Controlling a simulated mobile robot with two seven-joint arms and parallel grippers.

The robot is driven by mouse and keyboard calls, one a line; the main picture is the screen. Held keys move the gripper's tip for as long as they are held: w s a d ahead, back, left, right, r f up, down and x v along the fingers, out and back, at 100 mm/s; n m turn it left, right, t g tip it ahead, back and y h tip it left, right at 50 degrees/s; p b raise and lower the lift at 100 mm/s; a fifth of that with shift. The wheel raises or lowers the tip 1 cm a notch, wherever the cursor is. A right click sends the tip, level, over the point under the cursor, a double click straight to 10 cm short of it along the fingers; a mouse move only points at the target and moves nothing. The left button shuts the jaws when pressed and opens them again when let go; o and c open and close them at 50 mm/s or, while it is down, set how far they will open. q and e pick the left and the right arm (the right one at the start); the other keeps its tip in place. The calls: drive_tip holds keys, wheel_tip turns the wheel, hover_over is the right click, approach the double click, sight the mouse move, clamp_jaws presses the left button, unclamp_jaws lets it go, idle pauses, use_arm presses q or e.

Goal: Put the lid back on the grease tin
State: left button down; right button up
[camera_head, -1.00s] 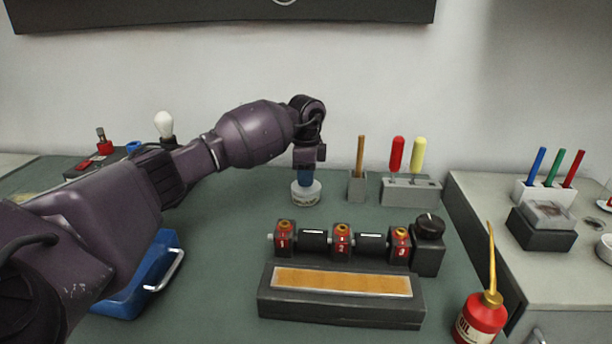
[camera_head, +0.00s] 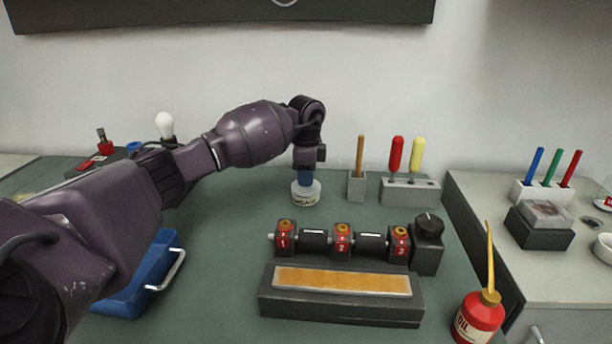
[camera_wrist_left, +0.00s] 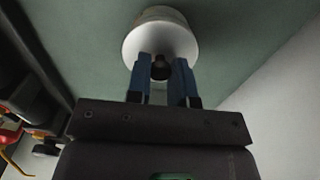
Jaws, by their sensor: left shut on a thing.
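The grease tin (camera_head: 306,197) is a small, pale round tin with a dark-lettered label. It stands upright on the green bench top behind the row of rollers. My left gripper (camera_head: 305,177) points down from above it, its blue fingers at the tin's top. In the left wrist view, the blue fingers (camera_wrist_left: 161,76) are closed about the dark knob (camera_wrist_left: 161,66) of the white round lid (camera_wrist_left: 146,42). The lid is at the top of the tin, whose side (camera_wrist_left: 160,12) shows beyond it. I cannot tell whether the lid is fully seated. My right gripper is not in view.
A wooden-handled tool stands in a grey block (camera_head: 357,187) right of the tin, beside a screwdriver rack (camera_head: 410,190). A roller device (camera_head: 342,240) and a dark tray (camera_head: 340,309) are in front. A blue bin (camera_head: 140,290) and a red oil can (camera_head: 479,318) flank them.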

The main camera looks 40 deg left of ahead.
use_arm(q)
drive_tip(key=shift+f+p, duration=0.15)
drive_tip(key=shift+p, duration=0.25)
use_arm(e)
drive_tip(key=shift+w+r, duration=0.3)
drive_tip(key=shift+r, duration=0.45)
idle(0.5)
use_arm(q)
drive_tip(key=shift+c, duration=2.3)
unclamp_jaws()
drive_tip(key=shift+r+p, duration=1.6)
drive_tip(key=shift+r, duration=1.95)
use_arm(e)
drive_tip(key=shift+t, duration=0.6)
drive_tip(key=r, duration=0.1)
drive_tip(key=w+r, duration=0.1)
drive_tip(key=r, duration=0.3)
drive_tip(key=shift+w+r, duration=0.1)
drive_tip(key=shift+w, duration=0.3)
use_arm(q)
drive_tip(key=shift+f, duration=0.1)
clamp_jaws()
